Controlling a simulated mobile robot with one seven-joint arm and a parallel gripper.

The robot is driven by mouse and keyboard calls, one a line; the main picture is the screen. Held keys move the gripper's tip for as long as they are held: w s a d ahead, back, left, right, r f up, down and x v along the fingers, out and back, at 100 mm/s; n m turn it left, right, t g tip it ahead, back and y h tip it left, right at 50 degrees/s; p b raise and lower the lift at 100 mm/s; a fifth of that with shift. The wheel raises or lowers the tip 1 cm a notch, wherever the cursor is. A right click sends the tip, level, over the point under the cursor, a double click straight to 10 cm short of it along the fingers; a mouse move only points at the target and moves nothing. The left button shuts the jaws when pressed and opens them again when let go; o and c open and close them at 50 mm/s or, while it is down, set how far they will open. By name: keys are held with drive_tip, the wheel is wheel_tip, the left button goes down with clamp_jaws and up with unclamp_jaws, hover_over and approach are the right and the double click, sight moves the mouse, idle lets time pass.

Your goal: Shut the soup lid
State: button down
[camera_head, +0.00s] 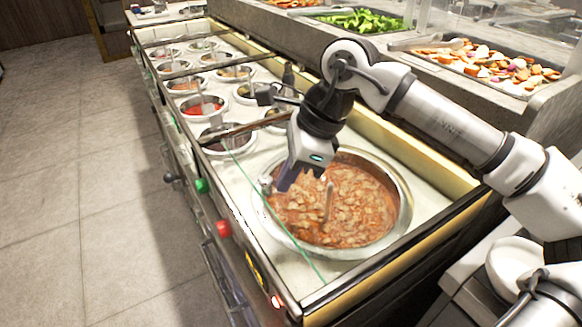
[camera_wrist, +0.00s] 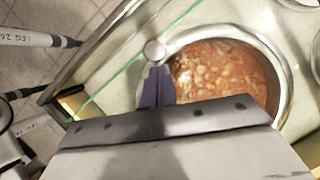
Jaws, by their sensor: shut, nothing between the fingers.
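The soup (camera_head: 350,205) is a chunky orange-brown mix in a round well with a wide metal rim (camera_head: 402,205). Its surface is uncovered in the head view, and part of it shows in the wrist view (camera_wrist: 225,72). I cannot clearly make out the lid. A small round metal knob (camera_wrist: 155,50) sits at the rim's edge, just beyond my fingertips; it seems to show in the head view (camera_head: 265,184) too. My gripper (camera_head: 286,180) is shut and empty, pointing down over the rim's left side. In the wrist view its purple fingers (camera_wrist: 157,86) are together, close to the knob.
A thin green line, like a glass edge (camera_head: 300,257), runs along the counter's left side. Several small sauce wells (camera_head: 203,107) lie behind the soup. Trays of chopped vegetables (camera_head: 490,62) and greens (camera_head: 362,21) stand on the raised counter. The floor (camera_head: 60,200) at left is clear.

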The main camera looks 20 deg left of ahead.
drive_tip(key=s+a+b, duration=0.1)
drive_tip(key=s, duration=0.1)
drive_tip(key=s+a+b, duration=0.1)
drive_tip(key=s+a, duration=0.1)
idle(0.3)
drive_tip(key=shift+r, duration=0.1)
